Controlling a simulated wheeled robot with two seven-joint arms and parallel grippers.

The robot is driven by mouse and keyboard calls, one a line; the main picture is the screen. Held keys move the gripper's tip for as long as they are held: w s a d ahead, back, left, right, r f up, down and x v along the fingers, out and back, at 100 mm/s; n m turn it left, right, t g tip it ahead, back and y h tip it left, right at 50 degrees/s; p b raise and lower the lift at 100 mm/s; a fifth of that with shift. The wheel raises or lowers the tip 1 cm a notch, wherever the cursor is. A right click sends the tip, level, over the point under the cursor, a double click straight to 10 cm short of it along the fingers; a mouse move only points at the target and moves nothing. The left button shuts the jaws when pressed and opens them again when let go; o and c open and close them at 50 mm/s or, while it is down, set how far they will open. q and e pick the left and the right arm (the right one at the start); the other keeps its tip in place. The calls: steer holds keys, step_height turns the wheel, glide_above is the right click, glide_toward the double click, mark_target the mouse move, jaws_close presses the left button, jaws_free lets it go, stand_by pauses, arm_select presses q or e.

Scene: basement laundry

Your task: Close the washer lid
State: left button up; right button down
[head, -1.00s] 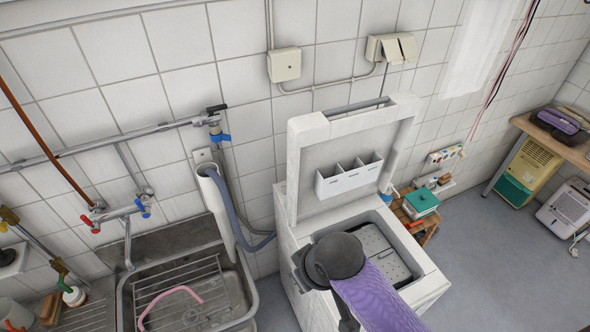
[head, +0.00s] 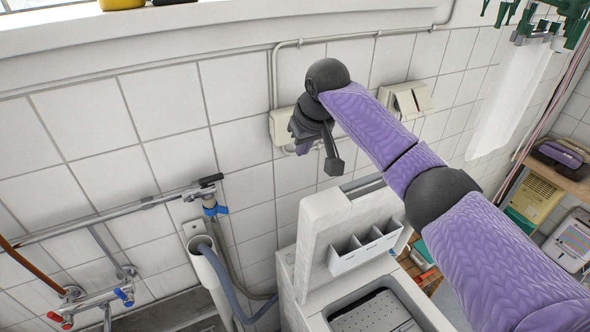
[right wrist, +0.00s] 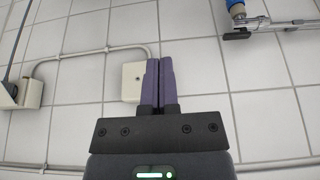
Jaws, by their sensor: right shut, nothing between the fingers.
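The white washer (head: 296,291) stands against the tiled wall at the bottom middle of the head view. Its lid (head: 318,232) is upright and open, with a white divided dispenser box (head: 362,247) on its inner face. Part of the opening (head: 375,312) shows below. My right arm reaches up from the lower right, and my right gripper (head: 303,147) is above the raised lid, near the wall. In the right wrist view its two purple fingers (right wrist: 159,82) are together and empty, in front of tiles and a junction box. My left gripper is in no view.
Junction boxes are on the wall, one behind my right gripper (right wrist: 133,82) and one further right (head: 407,101). A grey hose and pipe (head: 215,280) run left of the washer. A wooden bench (head: 566,176) stands far right.

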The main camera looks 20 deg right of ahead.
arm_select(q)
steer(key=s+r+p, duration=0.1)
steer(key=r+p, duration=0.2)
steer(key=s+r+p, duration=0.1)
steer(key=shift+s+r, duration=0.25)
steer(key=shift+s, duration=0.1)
arm_select(e)
step_height(320, 180, down, 9)
steer(key=s, duration=0.2)
steer(key=shift+s+r, duration=0.2)
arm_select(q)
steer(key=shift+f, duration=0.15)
arm_select(e)
steer(key=shift+f, duration=0.1)
